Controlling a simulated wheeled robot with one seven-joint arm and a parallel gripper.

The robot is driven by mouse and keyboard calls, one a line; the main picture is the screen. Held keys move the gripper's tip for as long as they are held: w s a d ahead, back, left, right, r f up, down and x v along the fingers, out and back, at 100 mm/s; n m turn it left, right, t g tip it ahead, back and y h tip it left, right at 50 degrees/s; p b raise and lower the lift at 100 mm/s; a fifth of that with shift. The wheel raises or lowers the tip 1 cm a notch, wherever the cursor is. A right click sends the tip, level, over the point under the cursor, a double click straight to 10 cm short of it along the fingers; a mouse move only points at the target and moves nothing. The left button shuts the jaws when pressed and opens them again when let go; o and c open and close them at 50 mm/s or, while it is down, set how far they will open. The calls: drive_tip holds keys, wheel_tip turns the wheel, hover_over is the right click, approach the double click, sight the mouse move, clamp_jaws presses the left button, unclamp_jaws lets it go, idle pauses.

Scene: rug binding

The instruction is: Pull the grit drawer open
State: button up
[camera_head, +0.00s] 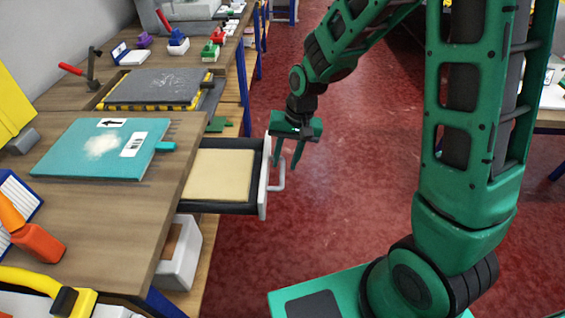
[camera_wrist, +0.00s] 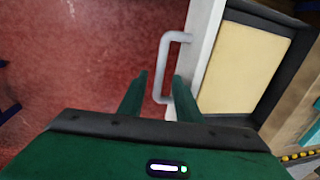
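The grit drawer (camera_head: 231,208) stands pulled out from under the wooden bench, with a pale tan slab (camera_head: 219,175) inside. It has a white front (camera_head: 263,182) and a light grey bar handle (camera_head: 280,176). The handle (camera_wrist: 162,66) also shows in the wrist view, beside the tan slab (camera_wrist: 243,68). My gripper (camera_head: 287,167) is at the handle with its green fingers apart. In the wrist view, my gripper (camera_wrist: 160,88) has the handle's near end showing between its fingers. I cannot tell whether either finger touches the handle.
The wooden bench (camera_head: 155,215) carries a teal board (camera_head: 75,155) with white powder and a dark grey plate (camera_head: 155,87) farther back. A white bin (camera_head: 180,255) sits below the drawer. The red floor (camera_head: 335,210) right of the drawer is clear.

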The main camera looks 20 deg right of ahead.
wheel_tip(320, 180, up, 8)
drive_tip(key=d, duration=0.1)
drive_tip(key=shift+d+r, duration=0.2)
drive_tip(key=shift+d, duration=0.1)
drive_tip(key=shift+s+d, duration=0.1)
drive_tip(key=shift+s, duration=0.05)
drive_tip(key=s+d+r+m+h, duration=0.1)
drive_tip(key=s+d+r, duration=0.2)
drive_tip(key=s+d, duration=0.55)
drive_tip(key=s+d+r+m+h, duration=0.1)
drive_tip(key=s+d+r, duration=0.2)
drive_tip(key=s+d, duration=0.55)
drive_tip(key=s+d+m, duration=0.1)
drive_tip(key=s+d, duration=0.4)
drive_tip(key=s, duration=0.3)
drive_tip(key=shift+s+r+g, duration=0.15)
drive_tip(key=shift+r+g, duration=0.05)
drive_tip(key=shift+g, duration=0.1)
